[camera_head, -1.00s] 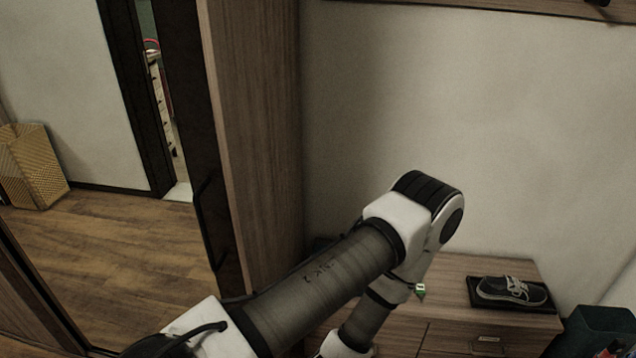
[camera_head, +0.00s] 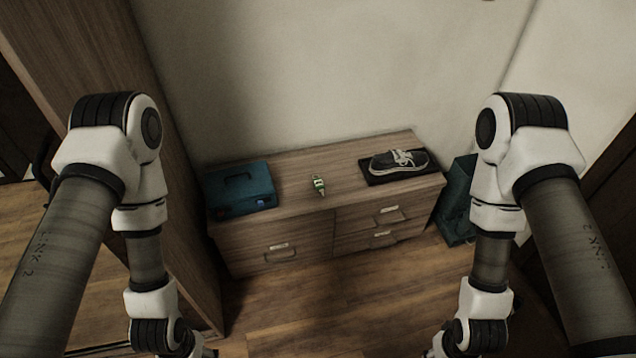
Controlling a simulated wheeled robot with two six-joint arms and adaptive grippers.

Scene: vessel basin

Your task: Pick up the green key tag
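The green key tag (camera_head: 319,184) lies on top of the wooden cabinet (camera_head: 300,203), near the middle, between a teal box and a shoe. It is small, with a pale patch on it. Both of my arms reach in, one from each side, with their forearms hanging down in front of the cabinet. My left and right grippers are at or below the bottom edge of the view, and their fingers cannot be made out. Neither arm touches the tag.
A teal toolbox (camera_head: 240,187) stands on the cabinet's left end. A grey shoe (camera_head: 398,161) sits on a dark tray (camera_head: 372,178) on the right. A teal bin (camera_head: 457,200) stands right of the cabinet. A tall wooden wardrobe (camera_head: 95,60) is at left. The floor in front is clear.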

